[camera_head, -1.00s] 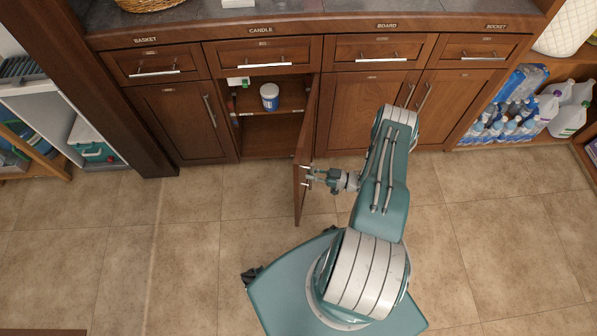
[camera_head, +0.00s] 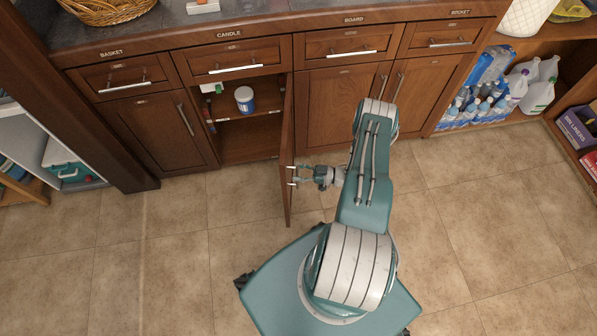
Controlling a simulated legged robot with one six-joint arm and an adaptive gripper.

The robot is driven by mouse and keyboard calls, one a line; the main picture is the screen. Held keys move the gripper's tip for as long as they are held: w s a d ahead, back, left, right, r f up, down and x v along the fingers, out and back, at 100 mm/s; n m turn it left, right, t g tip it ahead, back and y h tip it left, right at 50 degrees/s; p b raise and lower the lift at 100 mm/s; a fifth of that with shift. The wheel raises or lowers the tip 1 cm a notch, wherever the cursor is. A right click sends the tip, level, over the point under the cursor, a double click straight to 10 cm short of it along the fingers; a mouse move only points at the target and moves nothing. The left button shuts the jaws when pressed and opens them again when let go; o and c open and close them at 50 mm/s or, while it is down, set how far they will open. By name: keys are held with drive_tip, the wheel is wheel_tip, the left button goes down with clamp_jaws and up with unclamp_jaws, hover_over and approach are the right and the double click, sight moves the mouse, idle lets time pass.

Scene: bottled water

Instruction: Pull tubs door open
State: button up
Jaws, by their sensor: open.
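The wooden door (camera_head: 288,150) under the CANDLE drawer stands swung open, sticking out from the cabinet, and I see it nearly edge-on. Its handle is hard to make out behind my gripper's fingers. Inside the open cabinet (camera_head: 247,149), a white and blue tub (camera_head: 244,99) stands on the shelf. My gripper (camera_head: 293,175) is open at the door's right, outer side, near its free end. Its fingertips overlap the door's edge in the picture; I cannot tell whether they touch it.
Closed cabinet doors (camera_head: 335,108) flank the opening. A dark post (camera_head: 85,105) stands at the left. Bottled water (camera_head: 478,103) and jugs (camera_head: 540,92) sit on the right shelf. The tiled floor (camera_head: 190,245) left of the door is clear.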

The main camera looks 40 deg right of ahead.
drive_tip(key=v, duration=1.2)
